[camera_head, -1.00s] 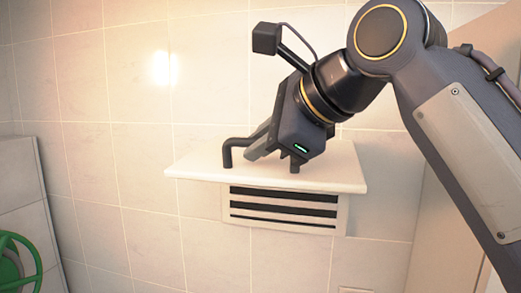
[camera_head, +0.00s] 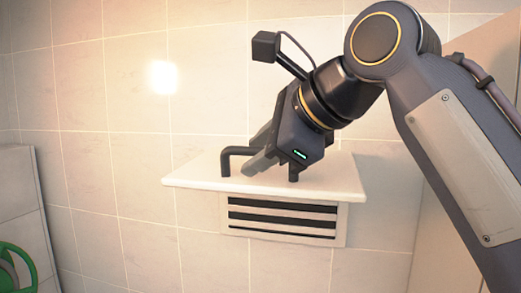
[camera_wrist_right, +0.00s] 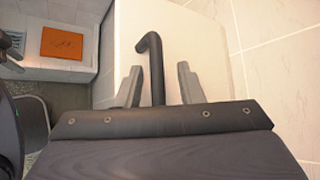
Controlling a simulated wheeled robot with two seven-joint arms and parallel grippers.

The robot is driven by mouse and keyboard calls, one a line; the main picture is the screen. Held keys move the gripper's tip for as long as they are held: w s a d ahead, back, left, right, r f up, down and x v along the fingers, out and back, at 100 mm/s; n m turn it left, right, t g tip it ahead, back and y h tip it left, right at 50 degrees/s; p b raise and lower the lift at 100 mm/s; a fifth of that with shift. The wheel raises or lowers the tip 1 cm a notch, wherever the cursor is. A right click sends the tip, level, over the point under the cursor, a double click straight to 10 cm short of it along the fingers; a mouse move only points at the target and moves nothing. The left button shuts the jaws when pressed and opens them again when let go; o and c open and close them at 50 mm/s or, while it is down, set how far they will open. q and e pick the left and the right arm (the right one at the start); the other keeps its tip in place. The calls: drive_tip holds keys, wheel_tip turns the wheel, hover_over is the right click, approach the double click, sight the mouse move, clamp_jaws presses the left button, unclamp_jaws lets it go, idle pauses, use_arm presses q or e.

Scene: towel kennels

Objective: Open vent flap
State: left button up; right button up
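The vent flap (camera_head: 335,182) is a white panel that stands out from the tiled wall, close to level. Below it the vent (camera_head: 283,218) shows dark slots between pale slats. A dark bar handle (camera_head: 238,152) sits on the flap's upper face. My right gripper (camera_head: 262,160) is over the flap at the handle. In the right wrist view its two grey fingers (camera_wrist_right: 158,85) stand on either side of the handle (camera_wrist_right: 154,65), with gaps on both sides, so it is open. The flap also shows there (camera_wrist_right: 200,35). My left gripper is not in view.
A green round object (camera_head: 18,268), partly cut off, is at the lower left beside a pale panel (camera_head: 22,195). The right wrist view shows an orange rectangle (camera_wrist_right: 62,43) in a recess. The wall left of the flap is clear.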

drive_tip(key=shift+s+r, duration=0.1)
drive_tip(key=v, duration=0.7)
drive_tip(key=shift+d+r, duration=0.15)
drive_tip(key=shift+d, duration=0.1)
drive_tip(key=shift+s, duration=0.1)
